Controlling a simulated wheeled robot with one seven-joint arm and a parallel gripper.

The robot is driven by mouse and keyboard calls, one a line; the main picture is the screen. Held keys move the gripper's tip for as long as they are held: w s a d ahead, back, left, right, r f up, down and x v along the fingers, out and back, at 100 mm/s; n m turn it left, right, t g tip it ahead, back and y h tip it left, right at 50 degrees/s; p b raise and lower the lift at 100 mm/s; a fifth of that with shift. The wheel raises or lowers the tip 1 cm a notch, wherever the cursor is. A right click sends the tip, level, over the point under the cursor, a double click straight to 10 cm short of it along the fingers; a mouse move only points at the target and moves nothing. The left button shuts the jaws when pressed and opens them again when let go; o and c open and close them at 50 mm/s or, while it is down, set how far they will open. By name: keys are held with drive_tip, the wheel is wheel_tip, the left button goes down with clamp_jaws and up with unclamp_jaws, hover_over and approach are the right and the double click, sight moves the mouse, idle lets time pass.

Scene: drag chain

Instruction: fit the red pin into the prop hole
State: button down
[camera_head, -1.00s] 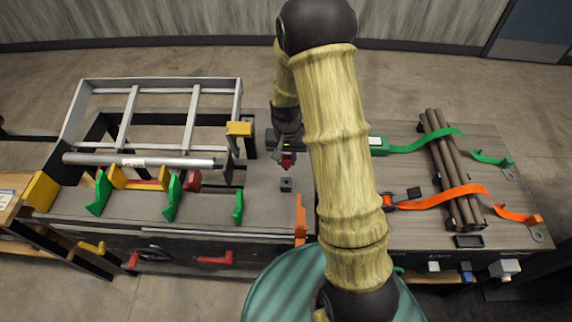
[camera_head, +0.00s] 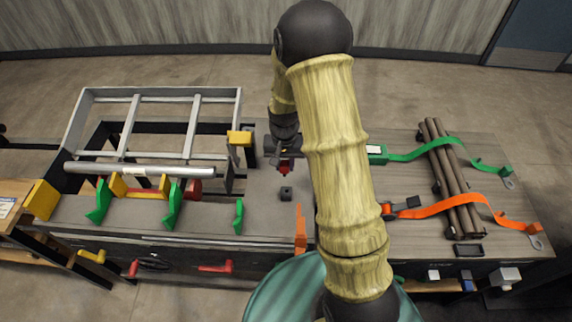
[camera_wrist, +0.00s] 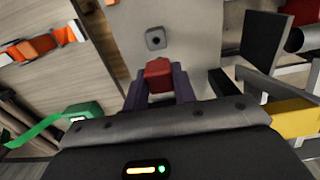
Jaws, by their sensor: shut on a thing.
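The red pin (camera_wrist: 158,74) is clamped between the two dark fingers of my gripper (camera_wrist: 160,86) in the wrist view. In the head view the red pin (camera_head: 285,169) shows as a small red spot below my gripper (camera_head: 285,160). The prop is a small dark grey block with a round hole in its top (camera_head: 286,193), on the grey bench top. In the wrist view this block (camera_wrist: 155,39) lies just beyond the pin's end, with a visible gap in the picture. The pin is outside the hole. The pin's lower end is hidden.
Left of the block are green brackets (camera_head: 238,216), a silver bar (camera_head: 140,170) and a raised metal frame (camera_head: 196,123). An orange upright piece (camera_head: 300,228) stands at the bench's front edge. Strapped brown rods (camera_head: 452,180) lie on the right table.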

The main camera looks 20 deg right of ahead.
drive_tip(key=w+a+r+p, duration=0.4)
drive_tip(key=w+r+p, duration=0.2)
drive_tip(key=w, duration=0.2)
drive_tip(key=w+a+r+p, duration=0.4)
drive_tip(key=w+r+p, duration=0.1)
drive_tip(key=w+r, duration=0.1)
drive_tip(key=shift+w+r+p, duration=0.35)
drive_tip(key=shift+w+p, duration=0.05)
drive_tip(key=shift+w, duration=0.45)
drive_tip(key=shift+f, duration=0.1)
drive_tip(key=shift+f+b, duration=1.45)
drive_tip(key=shift+f, duration=0.85)
drive_tip(key=shift+f+b, duration=1.25)
drive_tip(key=shift+f, duration=0.8)
drive_tip(key=c, duration=1.1)
unclamp_jaws()
drive_tip(key=shift+o, duration=0.2)
drive_tip(key=shift+r, duration=0.1)
wheel_tip(320, 180, up, 17)
drive_tip(key=b, duration=0.4)
